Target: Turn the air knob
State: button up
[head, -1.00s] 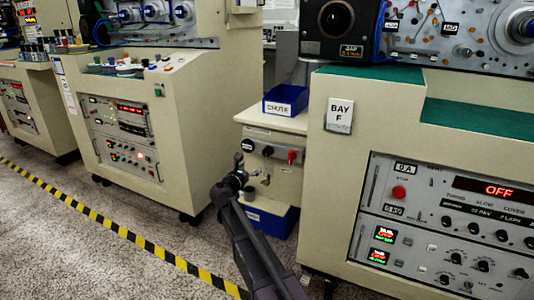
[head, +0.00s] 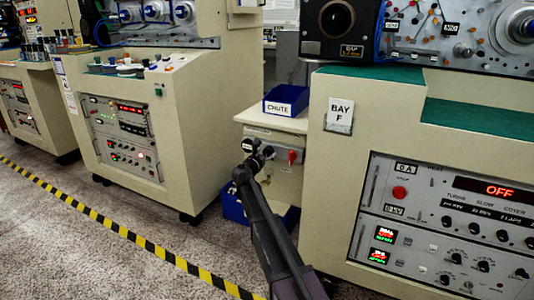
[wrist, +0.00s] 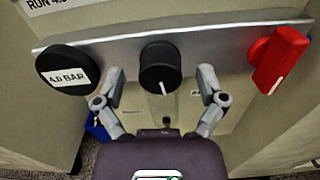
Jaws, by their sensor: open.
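The air knob is most likely the black round knob (wrist: 160,68) with a white pointer line, in the middle of a metal strip in the wrist view. It also shows in the head view (head: 268,152). My gripper (wrist: 161,80) is open, with one fingertip on each side of the knob's lower part. I cannot tell whether the fingers touch it. In the head view my gripper (head: 256,163) is at the front of the small cabinet, partly covering the panel.
A black gauge (wrist: 66,70) marked BAR sits left of the knob, and a red switch handle (wrist: 280,60) right. A blue CHUTE bin (head: 285,101) stands on the cabinet top. The BAY F machine (head: 335,190) stands close on the right. Floor is free in front.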

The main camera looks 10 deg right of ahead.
jog(key=shift+w+d, duration=0.3)
jog(key=shift+w, duration=0.15)
jog(key=c, duration=1.1)
jog(key=shift+c, duration=0.2)
jog(key=shift+m, duration=0.3)
jog(key=m, duration=0.4)
jog(key=shift+d, duration=0.1)
jog(key=shift+m, duration=2.1)
